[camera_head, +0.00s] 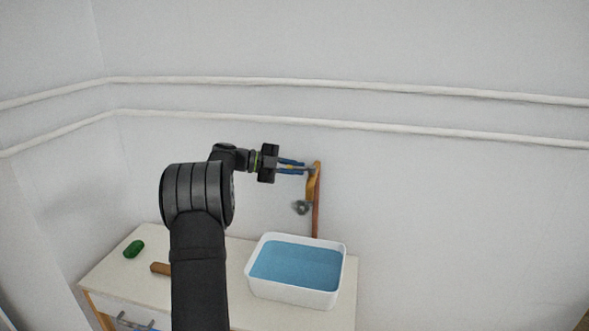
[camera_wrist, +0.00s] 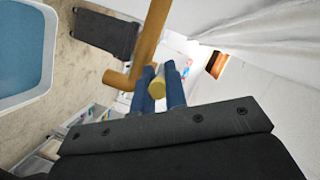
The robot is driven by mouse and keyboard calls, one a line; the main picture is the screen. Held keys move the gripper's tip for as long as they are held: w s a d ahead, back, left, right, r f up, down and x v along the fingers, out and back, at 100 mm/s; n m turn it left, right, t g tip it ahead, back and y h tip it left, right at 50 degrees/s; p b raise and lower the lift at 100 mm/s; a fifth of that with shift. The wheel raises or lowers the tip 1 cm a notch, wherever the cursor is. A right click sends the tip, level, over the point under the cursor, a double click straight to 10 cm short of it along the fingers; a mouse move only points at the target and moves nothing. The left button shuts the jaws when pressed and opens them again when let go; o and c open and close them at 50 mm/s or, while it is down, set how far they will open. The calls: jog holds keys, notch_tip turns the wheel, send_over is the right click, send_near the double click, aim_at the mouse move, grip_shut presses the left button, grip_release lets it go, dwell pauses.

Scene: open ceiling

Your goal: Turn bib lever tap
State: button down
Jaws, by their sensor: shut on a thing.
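The brass-coloured tap (camera_head: 312,187) is on the wall, above the right part of the white-topped cabinet. A grey round fitting (camera_head: 301,208) sits at its lower end. My gripper (camera_head: 301,167) reaches it from the left, its blue fingers at the tap's upper part. In the wrist view, the fingers (camera_wrist: 163,92) are shut on a yellow rounded piece that looks like the tap lever (camera_wrist: 170,74). The tap's brass pipe (camera_wrist: 149,42) runs upward beside it, with a short stub to the left. Where the lever joins the body is hard to make out.
A white basin (camera_head: 250,283) of blue water stands on the cabinet top (camera_head: 218,249) below the tap. A green object (camera_head: 133,249) and a brown block (camera_head: 160,269) lie to the left. White pipes (camera_head: 330,123) run along the wall above. The air around my gripper is clear.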

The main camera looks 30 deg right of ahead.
jog(key=c, duration=1.7)
grip_release()
jog(key=shift+c, duration=0.2)
jog(key=v, duration=1.7)
jog(key=shift+a, duration=0.2)
jog(key=shift+w, duration=0.1)
jog(key=x, duration=1.7)
jog(key=shift+d, duration=0.25)
